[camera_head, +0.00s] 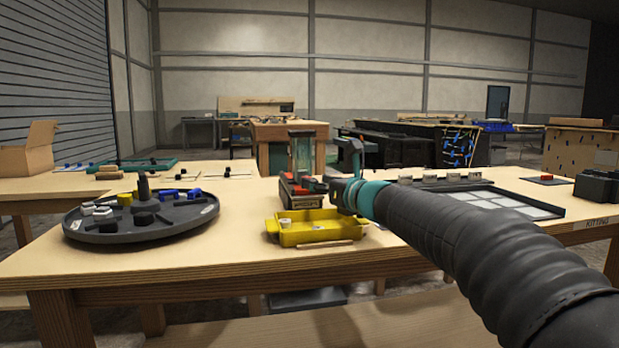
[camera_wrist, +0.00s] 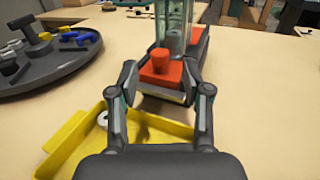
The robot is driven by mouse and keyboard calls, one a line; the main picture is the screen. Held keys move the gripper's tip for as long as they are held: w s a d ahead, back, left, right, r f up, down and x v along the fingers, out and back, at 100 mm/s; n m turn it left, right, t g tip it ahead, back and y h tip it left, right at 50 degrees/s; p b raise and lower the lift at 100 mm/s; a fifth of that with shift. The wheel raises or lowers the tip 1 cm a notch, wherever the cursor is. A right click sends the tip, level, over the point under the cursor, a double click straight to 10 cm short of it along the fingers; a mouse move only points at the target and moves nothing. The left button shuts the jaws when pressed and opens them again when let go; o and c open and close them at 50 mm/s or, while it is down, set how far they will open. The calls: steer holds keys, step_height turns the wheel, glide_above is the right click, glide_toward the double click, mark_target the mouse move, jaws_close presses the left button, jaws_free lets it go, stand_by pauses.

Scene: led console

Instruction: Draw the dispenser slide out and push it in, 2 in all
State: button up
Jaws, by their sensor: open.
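The dispenser has a clear upright tube (camera_head: 302,152) on a dark and red base. It stands on the wooden table behind a yellow tray (camera_head: 318,240). In the wrist view the tube (camera_wrist: 175,25) rises behind the red slide (camera_wrist: 160,70), which has a raised red knob. My gripper (camera_wrist: 161,80) is open, with one finger on each side of the red knob in that view. I cannot tell whether either finger touches it. In the head view my gripper (camera_head: 333,188) is at the dispenser's right side. A small pale ring (camera_wrist: 102,119) lies in the yellow tray.
A round dark tray (camera_head: 140,238) with black, white, yellow and blue parts sits at the left. A flat tray with pale panels (camera_head: 500,203) and a row of grey blocks (camera_head: 440,178) are at the right. Bare tabletop lies between the trays.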

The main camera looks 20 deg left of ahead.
steer(key=shift+p+x, duration=0.35)
steer(key=shift+x, duration=1.75)
jaws_close()
